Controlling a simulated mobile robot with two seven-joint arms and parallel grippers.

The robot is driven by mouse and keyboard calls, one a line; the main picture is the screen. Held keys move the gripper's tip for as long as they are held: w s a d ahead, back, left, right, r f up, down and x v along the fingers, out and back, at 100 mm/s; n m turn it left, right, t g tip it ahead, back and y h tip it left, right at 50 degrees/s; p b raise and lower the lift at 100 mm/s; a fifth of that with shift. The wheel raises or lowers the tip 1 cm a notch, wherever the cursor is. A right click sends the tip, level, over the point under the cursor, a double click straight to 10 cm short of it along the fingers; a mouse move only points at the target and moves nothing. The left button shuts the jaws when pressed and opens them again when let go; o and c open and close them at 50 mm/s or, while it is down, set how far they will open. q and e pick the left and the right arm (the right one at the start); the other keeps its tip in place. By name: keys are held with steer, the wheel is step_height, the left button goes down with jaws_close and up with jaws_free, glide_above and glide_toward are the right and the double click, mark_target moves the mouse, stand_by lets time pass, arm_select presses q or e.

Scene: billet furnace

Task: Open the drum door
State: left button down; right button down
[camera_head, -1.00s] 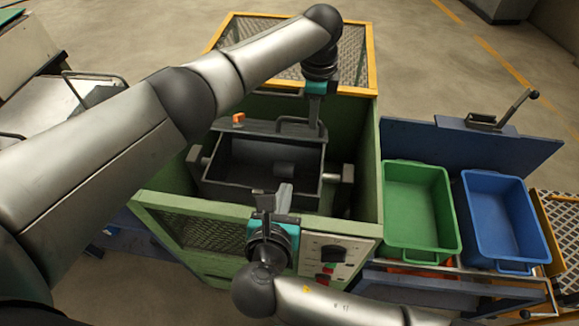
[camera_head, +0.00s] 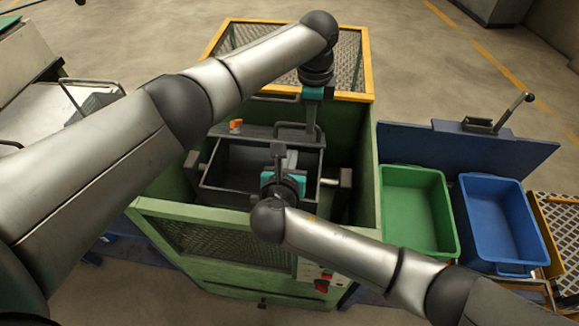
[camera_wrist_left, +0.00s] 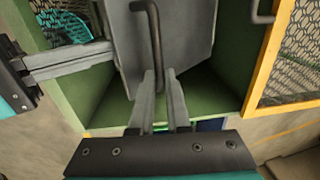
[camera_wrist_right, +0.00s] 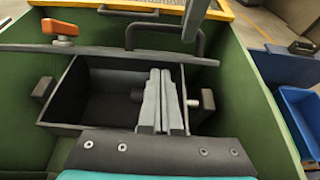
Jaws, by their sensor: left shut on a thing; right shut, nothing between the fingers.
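The drum (camera_head: 210,187) is a dark grey box in the green housing, its dark inside showing from above. The drum door (camera_head: 262,132) is a grey panel along its far edge, seen nearly edge-on, with an orange latch (camera_head: 236,125) at its left. My left gripper (camera_head: 313,135) points down and is shut on the door's black bar handle (camera_wrist_left: 155,40). The handle also shows in the right wrist view (camera_wrist_right: 140,27). My right gripper (camera_head: 277,151) is shut and empty above the drum opening; its fingers (camera_wrist_right: 162,75) hide part of the inside.
The green housing walls (camera_head: 366,150) surround the drum closely. A yellow-framed mesh guard (camera_head: 263,28) is behind. A green bin (camera_head: 415,210) and a blue bin (camera_head: 497,215) stand at the right. My right forearm covers much of the front control panel (camera_head: 310,270).

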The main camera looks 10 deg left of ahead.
arm_select(q)
steer(key=shift+w+a+f, duration=0.1)
steer(key=shift+a, duration=0.1)
arm_select(e)
steer(key=shift+r, duration=0.1)
steer(key=shift+w+r, duration=0.55)
steer(key=shift+r, duration=0.15)
arm_select(q)
steer(key=c, duration=0.9)
jaws_free()
steer(key=shift+f, duration=0.1)
steer(key=shift+d, duration=0.15)
arm_select(e)
steer(key=shift+w+f, duration=0.1)
arm_select(q)
steer(key=shift+r, duration=0.25)
